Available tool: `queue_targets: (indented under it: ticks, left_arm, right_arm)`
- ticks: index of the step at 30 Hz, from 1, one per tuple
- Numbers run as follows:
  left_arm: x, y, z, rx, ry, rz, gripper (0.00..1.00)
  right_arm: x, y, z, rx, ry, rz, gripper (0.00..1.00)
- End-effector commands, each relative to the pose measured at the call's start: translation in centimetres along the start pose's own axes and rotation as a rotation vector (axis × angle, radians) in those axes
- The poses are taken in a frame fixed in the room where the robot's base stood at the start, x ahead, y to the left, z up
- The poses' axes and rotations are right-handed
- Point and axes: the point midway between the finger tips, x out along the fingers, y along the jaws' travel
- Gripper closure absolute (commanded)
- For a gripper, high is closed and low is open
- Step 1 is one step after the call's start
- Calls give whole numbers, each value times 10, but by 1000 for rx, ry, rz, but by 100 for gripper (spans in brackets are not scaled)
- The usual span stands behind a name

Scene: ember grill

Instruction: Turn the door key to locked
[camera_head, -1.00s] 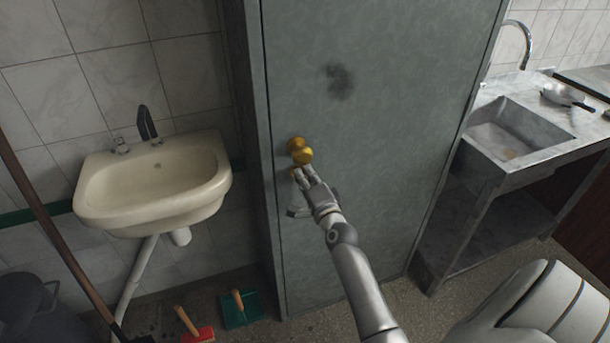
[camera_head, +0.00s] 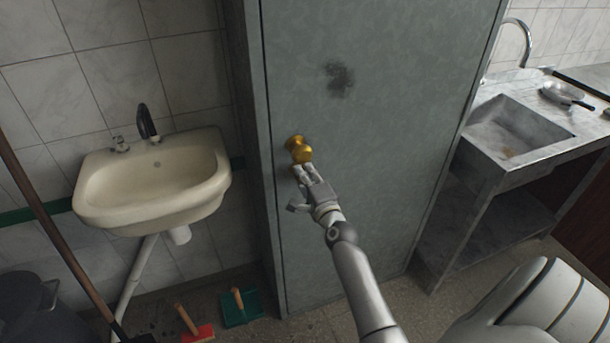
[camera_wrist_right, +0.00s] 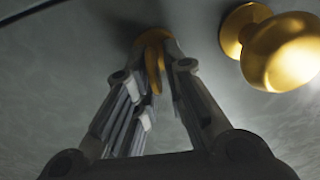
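The door key (camera_wrist_right: 153,62) is a thin gold piece at a gold lock on the grey-green door (camera_head: 375,140). In the right wrist view it shows edge-on, roughly upright, between my right fingertips. My right gripper (camera_head: 303,172) is at the door just below the round gold knob (camera_head: 300,150). In the right wrist view its fingers (camera_wrist_right: 157,78) converge on the key and look shut on it. The knob also shows there (camera_wrist_right: 285,50), to the right of the fingers and apart from them. The fingers hide part of the key and lock. My left gripper is not in view.
A cream washbasin (camera_head: 150,212) hangs on the tiled wall left of the door. A stone sink counter (camera_head: 515,170) stands to the right. A long handle (camera_head: 50,225), a red brush (camera_head: 200,333) and a green dustpan (camera_head: 243,310) are low at the left.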

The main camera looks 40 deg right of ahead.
Motion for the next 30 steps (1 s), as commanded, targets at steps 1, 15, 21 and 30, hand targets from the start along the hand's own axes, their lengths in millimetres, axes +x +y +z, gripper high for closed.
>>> queue_targets:
  ticks: [1, 15, 21, 30]
  left_arm:
    - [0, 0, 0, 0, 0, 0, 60]
    - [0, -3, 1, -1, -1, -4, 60]
    - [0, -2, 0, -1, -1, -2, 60]
    - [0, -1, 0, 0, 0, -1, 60]
  right_arm:
    - [0, 0, 0, 0, 0, 0, 77]
    - [-11, 2, 0, -1, -1, 4, 75]
    - [-48, 3, 0, -1, -1, 5, 75]
    - [-102, 2, 0, -1, -2, 4, 75]
